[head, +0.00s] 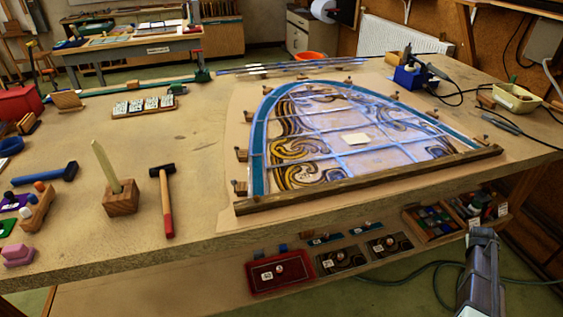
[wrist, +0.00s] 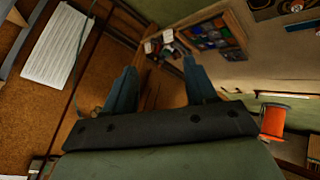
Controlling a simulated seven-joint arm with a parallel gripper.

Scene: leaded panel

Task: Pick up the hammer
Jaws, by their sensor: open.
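The hammer (head: 164,195) lies on the workbench in the head view, left of the leaded panel. It has a black head at the far end and a wood and red handle pointing to the near edge. A second hammer-like tool, a blue mallet (head: 45,173), lies farther left. My gripper (wrist: 160,78) is open in the wrist view, with two bluish fingers apart and nothing between them. The hammer does not show in the wrist view. Part of my arm shows at the lower right of the head view, past the bench's near edge and far from the hammer.
A wooden block with an upright pale stick (head: 120,199) stands just left of the hammer. The leaded panel (head: 340,140) fills the bench's middle, with a wooden bar (head: 370,180) along its near side. A low shelf holds a compartment box (head: 435,219) and trays.

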